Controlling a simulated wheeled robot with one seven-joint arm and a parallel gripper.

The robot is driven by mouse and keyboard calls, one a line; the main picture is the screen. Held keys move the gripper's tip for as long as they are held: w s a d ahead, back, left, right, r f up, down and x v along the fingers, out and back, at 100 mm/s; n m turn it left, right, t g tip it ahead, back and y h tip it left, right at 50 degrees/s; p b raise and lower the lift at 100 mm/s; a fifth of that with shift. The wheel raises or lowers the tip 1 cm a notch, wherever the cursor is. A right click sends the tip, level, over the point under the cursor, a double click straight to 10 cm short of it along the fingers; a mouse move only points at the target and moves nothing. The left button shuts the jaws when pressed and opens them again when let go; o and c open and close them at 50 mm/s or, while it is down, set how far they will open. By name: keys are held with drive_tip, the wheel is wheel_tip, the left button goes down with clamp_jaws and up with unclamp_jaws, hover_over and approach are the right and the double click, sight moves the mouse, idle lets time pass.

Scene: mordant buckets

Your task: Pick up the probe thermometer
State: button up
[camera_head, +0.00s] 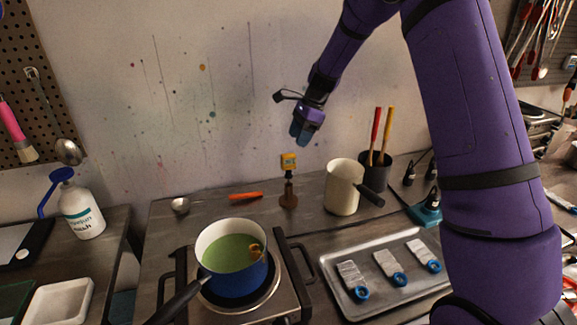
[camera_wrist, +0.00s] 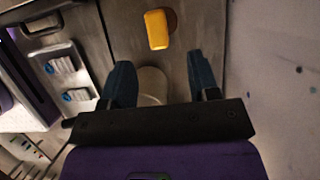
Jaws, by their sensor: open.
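The probe thermometer (camera_head: 288,162), with a yellow head, stands upright in a small brown holder (camera_head: 288,199) on the counter behind the pot. In the wrist view its yellow head (camera_wrist: 157,29) shows beyond my fingertips, near the top edge. My gripper (camera_head: 301,138) is open and empty, pointing down in the air above the thermometer and slightly right of it. In the wrist view my two dark fingers (camera_wrist: 161,75) are spread apart, with the cream jug (camera_wrist: 153,86) below, between them. The probe's lower part is hidden by the holder.
The cream jug (camera_head: 341,187) stands right of the holder, with a black cup of handles (camera_head: 375,172) behind. A blue pot (camera_head: 233,289) of green liquid sits on a burner in front. A metal tray (camera_head: 348,306) lies front right. An orange-handled tool (camera_head: 245,196) lies left.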

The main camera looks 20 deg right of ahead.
sight(291, 154)
drive_tip(key=x, duration=0.9)
drive_tip(key=shift+s, duration=0.1)
drive_tip(key=shift+c, duration=0.4)
drive_tip(key=shift+r, duration=0.1)
drive_tip(key=c, duration=0.9)
